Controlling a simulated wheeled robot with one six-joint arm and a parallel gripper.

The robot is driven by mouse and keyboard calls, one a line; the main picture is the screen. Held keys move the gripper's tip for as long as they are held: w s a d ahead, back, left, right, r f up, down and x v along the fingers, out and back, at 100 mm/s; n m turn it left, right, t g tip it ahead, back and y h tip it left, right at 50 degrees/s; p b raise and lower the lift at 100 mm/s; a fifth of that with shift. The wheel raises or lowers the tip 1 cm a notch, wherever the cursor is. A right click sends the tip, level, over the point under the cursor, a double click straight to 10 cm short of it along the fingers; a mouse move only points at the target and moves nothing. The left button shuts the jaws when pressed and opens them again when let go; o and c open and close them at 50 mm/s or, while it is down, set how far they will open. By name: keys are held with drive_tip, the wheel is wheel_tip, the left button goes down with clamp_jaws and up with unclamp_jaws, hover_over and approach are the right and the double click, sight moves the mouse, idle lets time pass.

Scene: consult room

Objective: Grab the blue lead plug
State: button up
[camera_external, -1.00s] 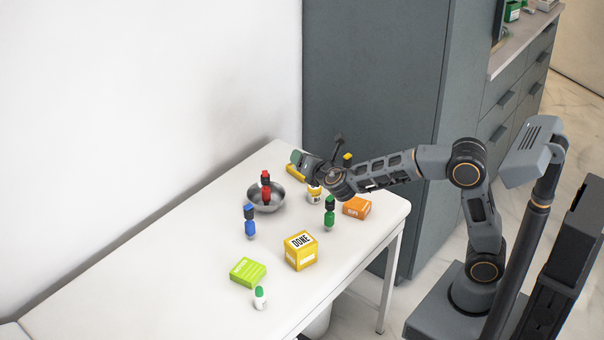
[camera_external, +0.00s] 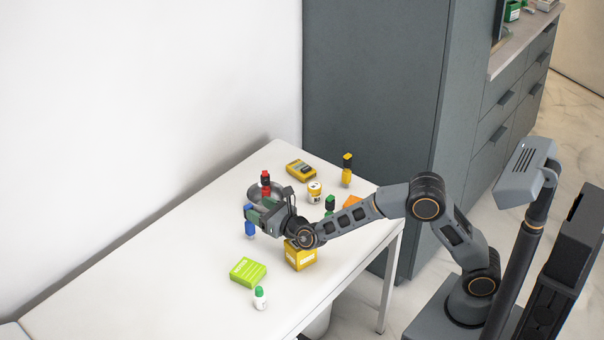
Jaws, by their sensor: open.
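The blue lead plug (camera_external: 250,228) stands upright on the white table, left of the yellow box. My gripper (camera_external: 256,215) is low over the table and reaches from the right to the blue plug. Its jaws are open, and the fingers hide part of the plug's upper half. I cannot tell from this view whether the plug lies between the fingers or just beyond them.
A metal bowl (camera_external: 256,187) with a red plug (camera_external: 266,178) is close behind my gripper. A yellow box (camera_external: 301,260) stands under my wrist. A green plug (camera_external: 330,204), yellow plug (camera_external: 347,172) and lime box (camera_external: 248,272) are nearby. The table's left (camera_external: 130,275) is clear.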

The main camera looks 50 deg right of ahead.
sight(251, 207)
drive_tip(key=w, duration=0.1)
drive_tip(key=w+f, duration=0.1)
drive_tip(key=w, duration=0.1)
drive_tip(key=shift+w+f, duration=0.35)
drive_tip(key=shift+w, duration=0.05)
drive_tip(key=shift+w+a+r, duration=0.1)
drive_tip(key=shift+w, duration=0.55)
drive_tip(key=shift+c, duration=0.3)
clamp_jaws()
